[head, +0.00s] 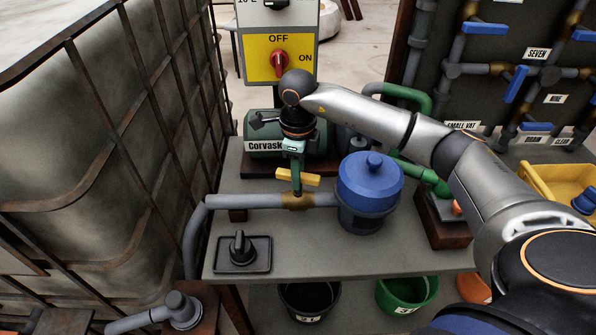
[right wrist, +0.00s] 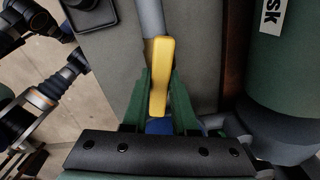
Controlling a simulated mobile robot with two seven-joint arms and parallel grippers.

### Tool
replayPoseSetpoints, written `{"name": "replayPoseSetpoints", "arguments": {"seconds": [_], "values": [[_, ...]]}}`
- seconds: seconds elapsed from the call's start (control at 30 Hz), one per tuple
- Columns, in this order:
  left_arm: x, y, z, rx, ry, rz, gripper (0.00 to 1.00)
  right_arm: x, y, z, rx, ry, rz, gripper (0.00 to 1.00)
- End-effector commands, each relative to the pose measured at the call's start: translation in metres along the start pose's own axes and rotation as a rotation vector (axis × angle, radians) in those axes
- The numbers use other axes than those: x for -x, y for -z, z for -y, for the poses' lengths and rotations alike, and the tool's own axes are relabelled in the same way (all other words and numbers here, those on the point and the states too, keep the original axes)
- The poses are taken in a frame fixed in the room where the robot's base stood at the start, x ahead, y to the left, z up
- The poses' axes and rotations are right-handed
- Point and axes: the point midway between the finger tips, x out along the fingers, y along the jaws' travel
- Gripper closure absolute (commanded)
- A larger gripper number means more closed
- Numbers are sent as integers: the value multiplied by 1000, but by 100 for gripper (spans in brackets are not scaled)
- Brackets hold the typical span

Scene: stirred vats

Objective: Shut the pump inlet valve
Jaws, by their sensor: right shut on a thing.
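The yellow valve handle (head: 307,180) sits on a brass-coloured valve body (head: 297,202) in the grey pipe (head: 250,202) above the bench. The pipe runs to a blue-lidded strainer (head: 369,180). In the right wrist view the handle (right wrist: 160,70) lies roughly in line with the pipe (right wrist: 151,18). My right gripper (head: 297,172) reaches down from above with green fingers. It is shut on the handle, one finger on each side in the right wrist view (right wrist: 160,105). The green pump (head: 262,128), labelled Corvask, stands behind.
A black rotary knob (head: 238,248) is on the bench (head: 310,255) at front left. A yellow OFF/ON switch panel (head: 297,52) stands behind. A caged tank (head: 100,150) fills the left. Black (head: 309,300) and green (head: 407,296) buckets stand below. A blue-handled pipe board (head: 500,80) is at right.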

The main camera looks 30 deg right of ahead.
Motion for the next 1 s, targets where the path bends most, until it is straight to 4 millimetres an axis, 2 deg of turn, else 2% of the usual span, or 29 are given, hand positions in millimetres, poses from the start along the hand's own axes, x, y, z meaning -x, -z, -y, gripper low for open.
{"name": "replayPoseSetpoints", "arguments": {"seconds": [1.0], "values": [[22, 8, 12, 11, 36, -3, 22, 2, 0, 0, -959, 1, 0, 100]]}}
